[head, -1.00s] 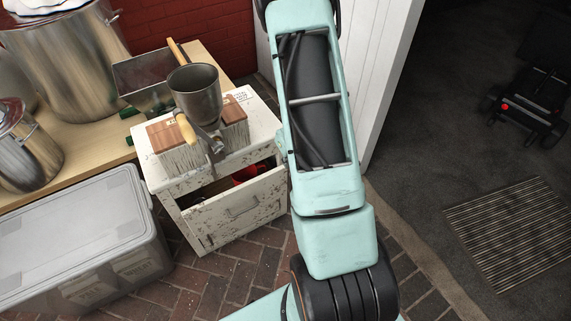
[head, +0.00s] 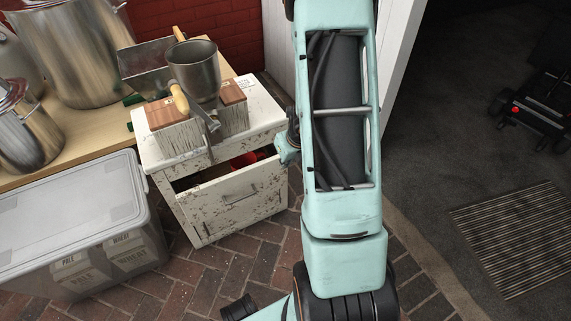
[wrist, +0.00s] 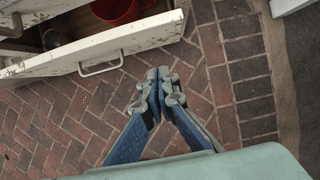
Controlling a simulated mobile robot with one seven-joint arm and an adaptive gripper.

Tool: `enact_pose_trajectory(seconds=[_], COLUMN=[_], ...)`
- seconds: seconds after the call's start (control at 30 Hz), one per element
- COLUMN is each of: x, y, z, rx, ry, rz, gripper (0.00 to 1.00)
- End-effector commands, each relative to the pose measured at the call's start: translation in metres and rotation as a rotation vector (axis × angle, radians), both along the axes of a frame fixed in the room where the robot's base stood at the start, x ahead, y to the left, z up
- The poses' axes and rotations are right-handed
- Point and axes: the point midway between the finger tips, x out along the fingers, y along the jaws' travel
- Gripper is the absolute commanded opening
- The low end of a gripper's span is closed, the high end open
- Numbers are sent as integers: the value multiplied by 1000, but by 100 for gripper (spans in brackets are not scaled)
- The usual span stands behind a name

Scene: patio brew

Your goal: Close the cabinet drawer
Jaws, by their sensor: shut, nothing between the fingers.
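The worn white cabinet (head: 158,153) stands on the brick floor left of my arm. Its drawer (head: 238,203) is pulled partly open, with a dark gap above the front and a red item (head: 247,159) inside. In the wrist view the drawer front (wrist: 115,42) with its metal handle (wrist: 101,66) lies at upper left, and a red container (wrist: 115,10) shows in the drawer. My gripper (wrist: 158,72) is shut and empty, over the bricks to the right of the handle, apart from the drawer. In the head view my arm mostly hides the gripper.
A lidded grey bin (head: 70,215) is left of the cabinet. A white door panel (head: 401,75) is behind my arm. Brick floor (head: 240,262) is clear before the drawer.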

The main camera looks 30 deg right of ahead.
Motion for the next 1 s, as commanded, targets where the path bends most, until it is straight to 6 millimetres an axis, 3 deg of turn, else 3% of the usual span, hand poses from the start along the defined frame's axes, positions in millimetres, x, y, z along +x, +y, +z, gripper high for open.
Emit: enact_pose_trajectory(seconds=[0.03, 0.33, 0.4, 0.6, 1.0], x=[4, 27, 39, 58, 65], y=[0, 0, 0, 0, 0], z=[-17, -71, -59, -60, -63], rx=[1, 1, 1, -1, 0], ry=[2, 2, 0, 1, 0], rz=[0, 1, 1, 2, 0], gripper=[0, 0, 0, 0, 0])
